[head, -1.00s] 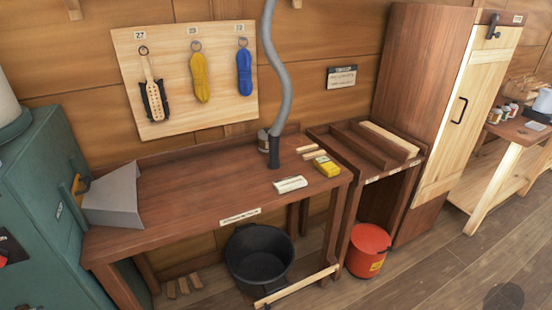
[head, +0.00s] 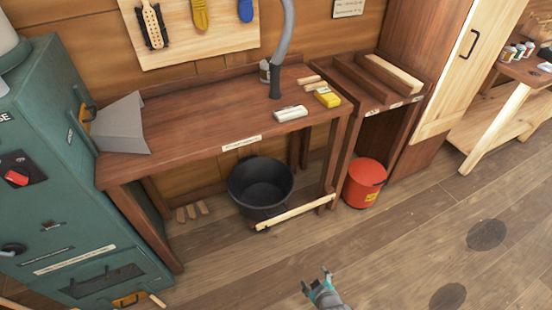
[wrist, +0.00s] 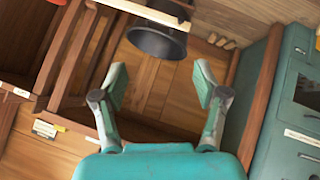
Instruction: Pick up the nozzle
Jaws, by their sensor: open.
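The nozzle seems to be the dark end piece (head: 275,86) of a grey hose (head: 286,45) that hangs down to the brown workbench (head: 190,115). It stands upright near the bench's back right; whether it touches the top I cannot tell. My gripper (head: 317,281) is low in front of the bench, well apart from the nozzle. Its teal fingers are spread and empty, as the wrist view also shows (wrist: 160,82). The nozzle does not show in the wrist view.
A white block (head: 290,113) and a yellow block (head: 327,97) lie near the nozzle, with a small can (head: 264,70) behind. A grey angled hood (head: 120,125) sits at the bench's left. A black tub (head: 259,185) and red bucket (head: 364,182) stand below. The front floor is open.

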